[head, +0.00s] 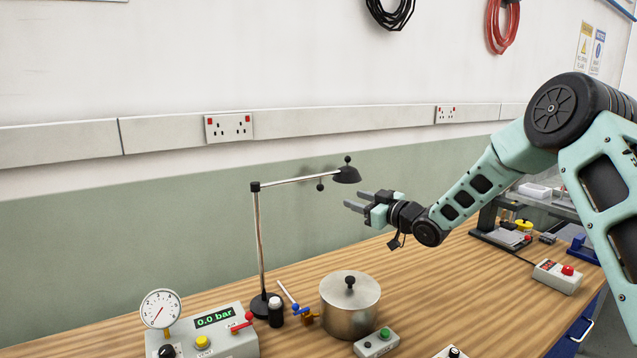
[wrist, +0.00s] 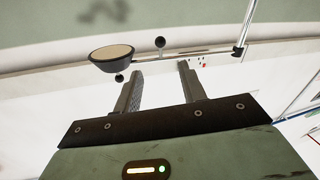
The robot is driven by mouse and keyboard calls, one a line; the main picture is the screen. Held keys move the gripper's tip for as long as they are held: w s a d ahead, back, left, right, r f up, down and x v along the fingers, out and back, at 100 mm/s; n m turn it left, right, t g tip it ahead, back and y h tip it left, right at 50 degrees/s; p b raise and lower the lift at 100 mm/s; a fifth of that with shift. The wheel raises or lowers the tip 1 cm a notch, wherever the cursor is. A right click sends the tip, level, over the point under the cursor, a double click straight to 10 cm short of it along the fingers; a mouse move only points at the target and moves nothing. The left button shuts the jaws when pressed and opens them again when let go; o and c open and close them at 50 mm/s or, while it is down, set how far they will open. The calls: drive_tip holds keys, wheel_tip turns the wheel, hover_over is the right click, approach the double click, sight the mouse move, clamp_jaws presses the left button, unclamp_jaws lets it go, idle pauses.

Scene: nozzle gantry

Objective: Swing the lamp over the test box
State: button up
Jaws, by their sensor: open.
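The lamp has a dark shade (head: 346,175) with a small black knob on top, a thin horizontal arm and an upright post on a black base. A small black ball hangs under its arm. My gripper (head: 354,200) is open and empty, its fingers pointing left just below and beside the shade. In the wrist view the shade (wrist: 110,58) shows its pale underside beyond the left finger, and the lamp's arm crosses past the open fingertips (wrist: 158,78). I see no contact. Below the shade stands a lidded metal pot (head: 350,308). I cannot tell which thing is the test box.
A grey control box (head: 220,345) with a gauge and a 0.0 bar display stands front left. A green-button box (head: 377,343) is in front of the pot.

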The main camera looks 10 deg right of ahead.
sight(323, 189)
drive_tip(key=p+x, duration=0.5)
drive_tip(key=x, duration=0.9)
drive_tip(key=shift+w+a, duration=0.3)
drive_tip(key=shift+c, duration=0.3)
clamp_jaws()
